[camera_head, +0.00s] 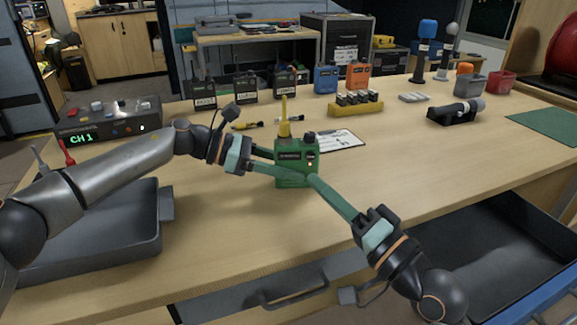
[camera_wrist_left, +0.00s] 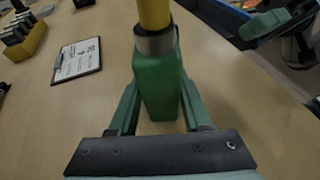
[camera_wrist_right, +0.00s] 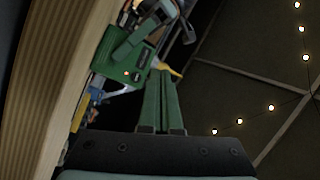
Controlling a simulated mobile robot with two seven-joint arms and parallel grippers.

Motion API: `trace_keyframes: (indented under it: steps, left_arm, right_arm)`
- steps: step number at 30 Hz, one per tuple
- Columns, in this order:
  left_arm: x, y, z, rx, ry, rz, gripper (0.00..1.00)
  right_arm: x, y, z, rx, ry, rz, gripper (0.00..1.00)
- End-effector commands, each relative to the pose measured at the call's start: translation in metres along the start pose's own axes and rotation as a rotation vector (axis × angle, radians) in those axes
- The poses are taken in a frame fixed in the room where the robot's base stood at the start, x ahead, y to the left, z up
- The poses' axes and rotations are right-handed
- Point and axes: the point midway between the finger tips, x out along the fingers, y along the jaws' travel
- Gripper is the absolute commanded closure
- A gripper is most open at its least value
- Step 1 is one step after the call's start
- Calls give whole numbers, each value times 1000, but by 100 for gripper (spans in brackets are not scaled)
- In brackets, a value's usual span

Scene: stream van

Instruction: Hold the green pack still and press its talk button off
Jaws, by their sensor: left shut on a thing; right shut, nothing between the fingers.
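The green pack (camera_head: 291,178) stands upright on the table with a yellow antenna (camera_head: 284,118) and dark knobs on top. A small lit light shows on its front, and also in the right wrist view on the pack (camera_wrist_right: 128,66). My left gripper (camera_head: 276,163) is shut on the pack from the left; the pack (camera_wrist_left: 158,90) sits between its fingers in the left wrist view. My right gripper (camera_head: 314,180) is shut and empty, its fingertips close to the pack's front right side. I cannot tell whether they touch it. The talk button is not clearly visible.
A clipboard (camera_head: 341,139) lies behind the pack. A yellow battery holder (camera_head: 355,106), blue pack (camera_head: 326,79) and orange pack (camera_head: 359,75) stand further back. A console reading CH1 (camera_head: 109,119) is at left. The table front right of the pack is clear.

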Motion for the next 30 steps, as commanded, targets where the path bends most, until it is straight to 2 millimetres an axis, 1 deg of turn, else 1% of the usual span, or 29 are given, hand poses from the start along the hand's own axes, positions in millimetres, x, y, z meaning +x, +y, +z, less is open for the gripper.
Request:
trace_keyframes:
  steps: [1, 6, 12, 18, 30]
  left_arm:
    - [0, 0, 0, 0, 0, 0, 100]
    - [0, 0, 0, 0, 0, 0, 100]
    - [0, 0, 0, 0, 0, 0, 100]
    - [0, 0, 0, 0, 0, 0, 100]
    - [0, 0, 0, 0, 0, 0, 100]
  right_arm:
    - [7, 3, -4, -1, 1, -1, 100]
    - [25, 13, -14, -2, 1, -1, 100]
    - [38, 20, -21, -1, 2, -1, 100]
    - [42, 23, -24, -2, 2, -1, 100]
    - [42, 23, -24, -2, 2, -1, 100]
